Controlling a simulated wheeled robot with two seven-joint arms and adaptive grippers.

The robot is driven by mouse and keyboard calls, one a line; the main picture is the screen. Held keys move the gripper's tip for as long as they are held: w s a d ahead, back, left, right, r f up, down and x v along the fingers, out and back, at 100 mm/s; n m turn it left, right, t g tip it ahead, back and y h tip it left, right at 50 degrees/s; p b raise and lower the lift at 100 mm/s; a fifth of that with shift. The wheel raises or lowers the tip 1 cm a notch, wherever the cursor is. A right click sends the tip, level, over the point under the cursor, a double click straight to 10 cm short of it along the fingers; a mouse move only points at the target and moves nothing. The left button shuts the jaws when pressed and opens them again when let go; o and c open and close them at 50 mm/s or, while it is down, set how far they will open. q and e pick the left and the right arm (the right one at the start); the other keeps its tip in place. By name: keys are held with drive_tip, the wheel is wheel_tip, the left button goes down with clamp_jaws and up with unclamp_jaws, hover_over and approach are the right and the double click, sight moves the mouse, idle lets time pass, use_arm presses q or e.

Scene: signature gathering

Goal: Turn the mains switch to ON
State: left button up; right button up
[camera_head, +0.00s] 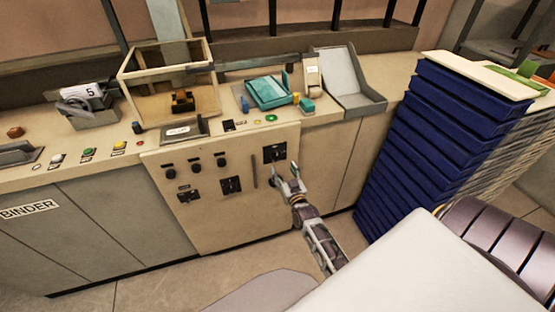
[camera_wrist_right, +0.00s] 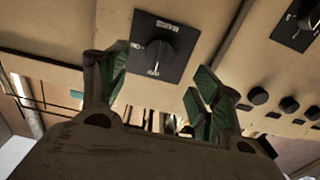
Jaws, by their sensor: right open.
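The mains switch (camera_head: 274,152) is a black plate with a round black knob on the upper right of the cream cabinet front. In the right wrist view the mains switch (camera_wrist_right: 160,45) appears upside down, with ON lettering at the left and OFF lettering below the knob. I cannot tell for certain which way the knob points. My right gripper (camera_head: 285,176) is just in front of and below the switch, with its fingers apart and empty. In the wrist view its green-padded fingers (camera_wrist_right: 160,88) spread on either side below the knob, apart from it. My left gripper is not seen.
Other switches (camera_head: 230,185) and small knobs (camera_head: 195,166) sit left of the mains switch, with a slim vertical handle (camera_head: 254,171) between. A tall stack of blue trays (camera_head: 400,150) stands to the right. The counter above holds a teal block (camera_head: 268,92) and a grey tray (camera_head: 348,82).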

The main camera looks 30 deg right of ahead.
sight(277, 158)
drive_tip(key=shift+x, duration=3.9)
drive_tip(key=shift+c, duration=0.3)
drive_tip(key=c, duration=1)
